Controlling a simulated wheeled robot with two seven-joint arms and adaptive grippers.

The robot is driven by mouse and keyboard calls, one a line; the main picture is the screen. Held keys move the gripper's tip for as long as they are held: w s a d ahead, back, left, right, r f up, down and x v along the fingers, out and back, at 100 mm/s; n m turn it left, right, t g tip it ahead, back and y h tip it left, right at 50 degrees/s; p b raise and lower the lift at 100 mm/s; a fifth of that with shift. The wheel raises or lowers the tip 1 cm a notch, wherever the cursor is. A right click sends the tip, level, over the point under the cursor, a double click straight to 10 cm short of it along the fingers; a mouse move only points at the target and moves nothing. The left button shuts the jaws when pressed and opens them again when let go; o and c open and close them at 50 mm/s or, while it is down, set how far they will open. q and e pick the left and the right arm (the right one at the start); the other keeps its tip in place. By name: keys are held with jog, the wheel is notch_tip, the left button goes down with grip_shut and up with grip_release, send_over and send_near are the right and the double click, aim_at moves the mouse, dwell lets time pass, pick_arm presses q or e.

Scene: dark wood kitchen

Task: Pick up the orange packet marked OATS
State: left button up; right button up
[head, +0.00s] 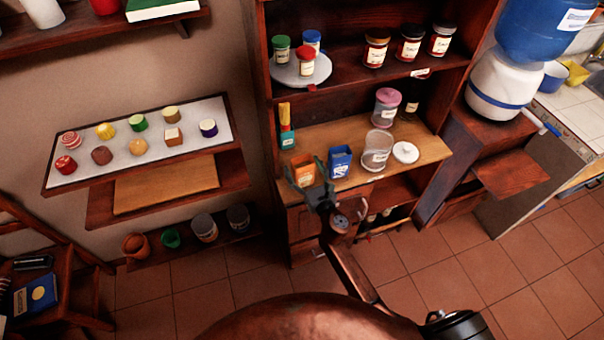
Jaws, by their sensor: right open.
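The orange packet (302,170) stands upright on the light wood counter of the cabinet, near its front left. Its marking is too small to read. My right gripper (321,176) is open at the packet's front right side, its fingers close to the packet and partly covering its lower part. I cannot tell whether they touch it. A blue packet (340,161) stands just right of the gripper. My left gripper is not in view.
On the counter (425,145) are a glass jar (376,151), a white lid (405,152), a pink-lidded jar (386,108) and a teal box (288,140) behind the orange packet. The shelf above holds several jars. A tray of small cakes (60,181) is at left.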

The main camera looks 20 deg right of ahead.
jog(key=shift+c, duration=0.2)
jog(key=c, duration=1.4)
jog(key=shift+r, duration=0.25)
